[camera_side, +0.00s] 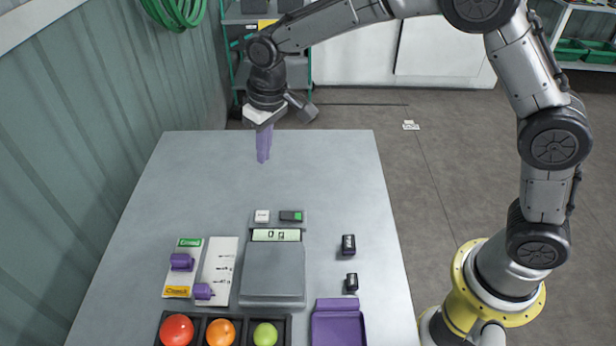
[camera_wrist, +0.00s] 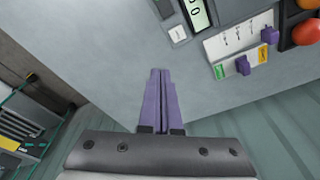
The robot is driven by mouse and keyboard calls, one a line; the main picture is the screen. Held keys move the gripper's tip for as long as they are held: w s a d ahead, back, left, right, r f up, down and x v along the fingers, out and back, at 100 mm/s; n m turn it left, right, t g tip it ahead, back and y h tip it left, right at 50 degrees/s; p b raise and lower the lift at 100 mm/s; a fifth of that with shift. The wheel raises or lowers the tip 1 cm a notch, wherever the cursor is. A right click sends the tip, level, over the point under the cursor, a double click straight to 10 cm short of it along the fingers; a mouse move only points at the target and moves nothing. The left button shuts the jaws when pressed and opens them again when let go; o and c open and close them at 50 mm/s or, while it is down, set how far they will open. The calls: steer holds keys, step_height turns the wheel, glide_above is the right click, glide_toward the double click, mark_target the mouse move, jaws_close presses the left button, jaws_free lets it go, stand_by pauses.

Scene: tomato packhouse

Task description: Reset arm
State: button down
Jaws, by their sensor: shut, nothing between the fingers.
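My gripper (camera_side: 263,158) hangs over the far end of the grey table (camera_side: 200,190), with its purple fingers pointing down. In the wrist view the fingers (camera_wrist: 161,75) lie together, shut and empty. My arm reaches across from the yellow base at the right. No object touches the fingers in either view.
A grey scale (camera_side: 273,275) stands mid-table. Left of it are two panels with purple sliders (camera_side: 181,262). In front are a black tray with red, orange and green tomatoes (camera_side: 177,330) and a purple tray (camera_side: 338,328). Two small black blocks (camera_side: 348,245) stand right. The table's far end is clear.

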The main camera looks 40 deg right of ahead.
steer(key=s+d+r+m+t, duration=0.1)
steer(key=s+d+r+t, duration=0.1)
steer(key=s+d+r, duration=0.5)
steer(key=s+d+r+m+t, duration=0.1)
steer(key=s+d+r+t, duration=0.1)
steer(key=s+d+r, duration=0.5)
steer(key=s+d+f, duration=0.1)
steer(key=s+f, duration=0.3)
steer(key=s, duration=1.2)
steer(key=shift+s+h, duration=0.25)
steer(key=shift+h, duration=0.05)
